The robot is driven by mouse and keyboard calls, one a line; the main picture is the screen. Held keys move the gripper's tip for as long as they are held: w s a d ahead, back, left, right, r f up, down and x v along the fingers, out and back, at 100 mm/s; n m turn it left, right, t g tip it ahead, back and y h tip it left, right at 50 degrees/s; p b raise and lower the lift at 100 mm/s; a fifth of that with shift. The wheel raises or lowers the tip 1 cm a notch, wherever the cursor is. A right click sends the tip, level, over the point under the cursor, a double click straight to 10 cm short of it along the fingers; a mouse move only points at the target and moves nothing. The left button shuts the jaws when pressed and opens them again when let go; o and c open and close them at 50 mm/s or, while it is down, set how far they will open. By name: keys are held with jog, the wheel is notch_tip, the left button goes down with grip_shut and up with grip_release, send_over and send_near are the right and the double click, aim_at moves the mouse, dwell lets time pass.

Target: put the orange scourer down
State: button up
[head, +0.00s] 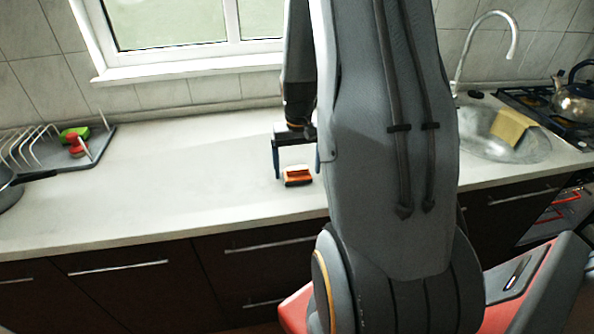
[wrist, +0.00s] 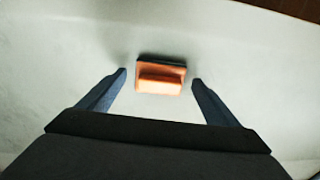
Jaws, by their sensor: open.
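The orange scourer (head: 298,176) lies on the pale countertop (head: 190,180), near its front edge. It has an orange body with a raised grip and a dark layer along one side. In the wrist view the scourer (wrist: 160,77) sits between and just beyond the tips of my gripper (wrist: 160,77). The two fingers are wide apart, with a gap on each side of the scourer. In the head view my gripper (head: 297,176) points down over the counter, and my arm hides part of it.
A dish rack (head: 40,150) with green and red items stands at the left, beside a pan (head: 12,190). The counter left of my gripper is clear.

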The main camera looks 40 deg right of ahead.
aim_at(298, 169)
notch_tip(298, 169, up, 10)
jog(key=b, duration=0.2)
jog(key=s+a+f+n, duration=0.1)
jog(key=s+a, duration=0.3)
jog(key=a, duration=0.7)
jog(key=s+a+f+n, duration=0.1)
jog(key=s+a+n, duration=0.3)
jog(key=a, duration=0.7)
jog(key=shift+s+a+f+t, duration=0.4)
jog(key=shift+s, duration=0.35)
jog(key=shift+c, duration=0.2)
